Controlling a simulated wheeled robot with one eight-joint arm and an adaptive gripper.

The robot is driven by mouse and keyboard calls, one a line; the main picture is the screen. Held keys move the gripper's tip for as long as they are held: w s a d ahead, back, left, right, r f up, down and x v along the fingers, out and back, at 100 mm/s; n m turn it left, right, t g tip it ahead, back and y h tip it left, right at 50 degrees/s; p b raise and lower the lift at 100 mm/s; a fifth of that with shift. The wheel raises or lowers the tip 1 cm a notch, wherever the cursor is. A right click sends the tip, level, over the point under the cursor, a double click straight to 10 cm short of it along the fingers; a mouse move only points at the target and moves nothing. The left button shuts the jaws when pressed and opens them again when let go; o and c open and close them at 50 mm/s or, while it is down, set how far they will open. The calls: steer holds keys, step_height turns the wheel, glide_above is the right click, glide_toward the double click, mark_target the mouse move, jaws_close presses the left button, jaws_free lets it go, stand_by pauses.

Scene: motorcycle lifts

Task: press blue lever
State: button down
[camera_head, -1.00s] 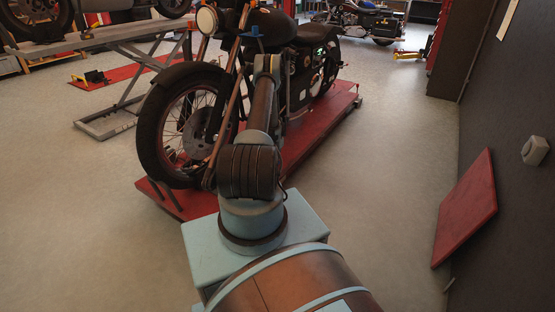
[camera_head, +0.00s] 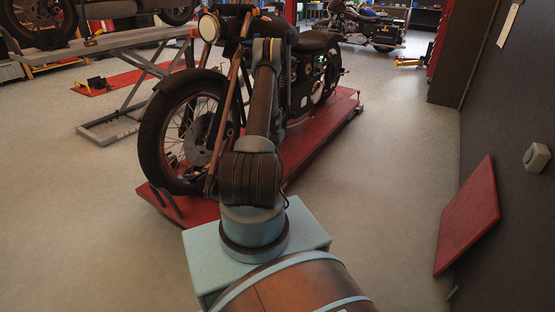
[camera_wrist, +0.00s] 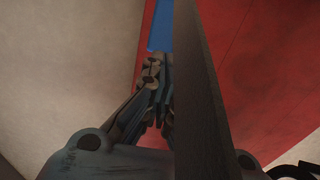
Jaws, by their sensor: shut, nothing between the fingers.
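A bright blue strip (camera_wrist: 160,28) shows at the top of the wrist view beside a red surface; it may be the blue lever, but only part of it is visible. My gripper (camera_wrist: 157,70) is shut and empty, with its fingertips just below the strip in the picture. I cannot tell whether they touch it. A dark upright slab-like thing (camera_wrist: 205,100) stands close on the right of the fingers and hides part of the gripper. In the head view my arm reaches toward the motorcycle (camera_head: 185,135), and the fingertips cannot be made out.
The motorcycle stands on a low red lift platform (camera_head: 312,137). Another lift (camera_head: 130,42) stands at the back left. A red panel (camera_head: 468,215) leans by the dark right wall, which bears a grey knob-like thing (camera_head: 537,157). The floor between platform and wall is clear.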

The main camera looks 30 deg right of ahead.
steer(key=shift+r, duration=0.8)
stand_by(0.4)
